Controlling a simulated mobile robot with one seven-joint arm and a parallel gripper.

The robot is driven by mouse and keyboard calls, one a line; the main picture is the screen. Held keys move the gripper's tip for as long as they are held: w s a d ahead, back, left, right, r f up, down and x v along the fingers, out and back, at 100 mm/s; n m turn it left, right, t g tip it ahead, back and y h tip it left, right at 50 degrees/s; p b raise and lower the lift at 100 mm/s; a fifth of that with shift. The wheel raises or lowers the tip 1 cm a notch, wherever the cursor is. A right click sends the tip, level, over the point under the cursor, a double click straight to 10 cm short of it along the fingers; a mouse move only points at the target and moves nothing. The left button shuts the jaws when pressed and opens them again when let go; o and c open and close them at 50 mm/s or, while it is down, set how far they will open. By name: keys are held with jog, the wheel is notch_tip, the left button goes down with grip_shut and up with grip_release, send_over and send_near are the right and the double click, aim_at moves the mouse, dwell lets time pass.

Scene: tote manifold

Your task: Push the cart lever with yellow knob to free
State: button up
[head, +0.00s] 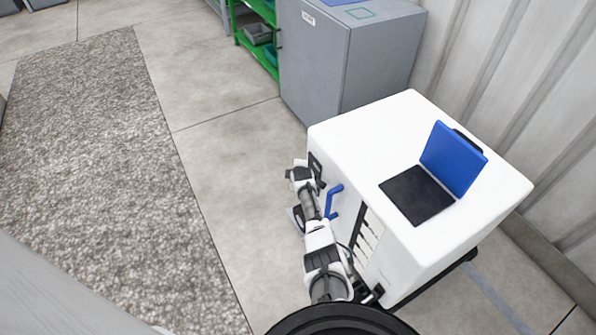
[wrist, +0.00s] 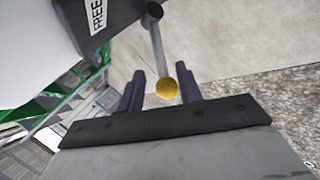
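In the wrist view, a grey lever rod (wrist: 158,45) with a yellow knob (wrist: 167,88) at its end hangs from a dark mount (wrist: 105,20) with a "FREE" label (wrist: 97,16). My gripper (wrist: 161,72) is open, with one dark finger on each side of the knob. The knob looks nearer the right finger; I cannot tell whether it touches. In the head view, the white cart (head: 365,130) stands to the right of my arm, which reaches along the cart's left side. The lever and knob cannot be made out there.
A blue handle (head: 334,200) sticks out of the cart's side close to my arm. A laptop (head: 455,160) stands open on the cart. A grey cabinet (head: 340,60) and green shelf (head: 258,40) stand behind. The floor left of the cart is clear, with a speckled mat (head: 100,170).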

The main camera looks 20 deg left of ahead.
jog(key=p+v, duration=0.1)
jog(key=v, duration=0.9)
jog(key=shift+p, duration=0.4)
jog(key=shift+s+r, duration=0.1)
jog(key=shift+r, duration=0.05)
